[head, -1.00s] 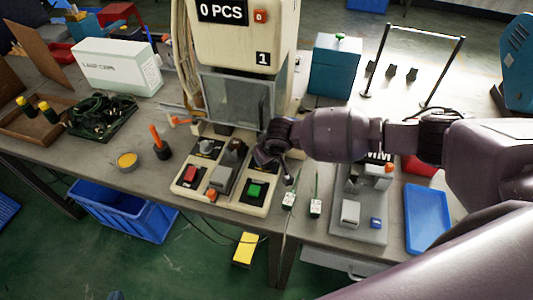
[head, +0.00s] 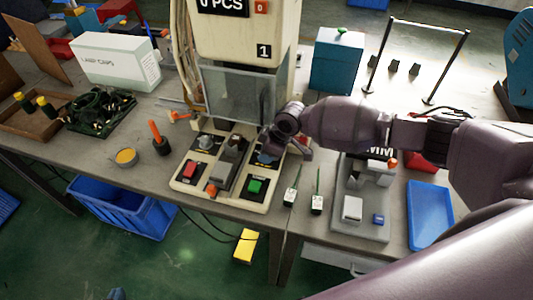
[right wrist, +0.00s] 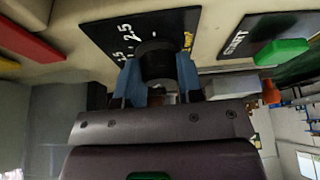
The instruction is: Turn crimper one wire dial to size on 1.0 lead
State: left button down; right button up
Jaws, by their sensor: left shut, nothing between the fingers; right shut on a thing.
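The crimper (head: 233,26) stands in the middle of the bench, with a cream control base (head: 232,197) at its front. My right gripper (head: 267,157) reaches down to the back right of this base. In the right wrist view its blue fingers (right wrist: 158,78) are shut on the dark round dial knob (right wrist: 157,60), one finger on each side. The knob sits on a black dial plate (right wrist: 98,36) with white figures; 2.5 reads clearly and others are partly hidden. The knob's pointer mark is not visible. My left gripper is not in view.
A green button (head: 255,186) lies in front of the dial and a red button (head: 190,170) to the left. Another dial knob (head: 205,142) sits at the back left of the base. Two small white-and-green pieces and a grey fixture (head: 350,228) stand to the right.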

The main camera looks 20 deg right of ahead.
pick_arm(q)
jog(key=shift+s+f, duration=0.3)
jog(key=shift+f, duration=0.25)
pick_arm(e)
jog(key=shift+n, duration=0.4)
pick_arm(q)
jog(key=shift+w, duration=0.1)
pick_arm(e)
jog(key=shift+g, duration=0.3)
jog(key=o, duration=0.9)
pick_arm(q)
jog(key=shift+w+r, duration=0.15)
jog(key=shift+w, duration=0.05)
pick_arm(e)
jog(key=shift+d+r, duration=0.25)
jog(key=shift+r, duration=0.3)
pick_arm(q)
jog(key=shift+s+r+p, duration=0.1)
jog(key=shift+r+p, duration=0.3)
jog(key=shift+r, duration=0.3)
pick_arm(e)
jog(key=v, duration=0.9)
jog(key=shift+s+d+r, duration=0.1)
jog(key=shift+s+r, duration=0.1)
jog(key=shift+r, duration=0.1)
pick_arm(q)
jog(key=shift+w+r, duration=0.1)
jog(key=shift+w, duration=0.1)
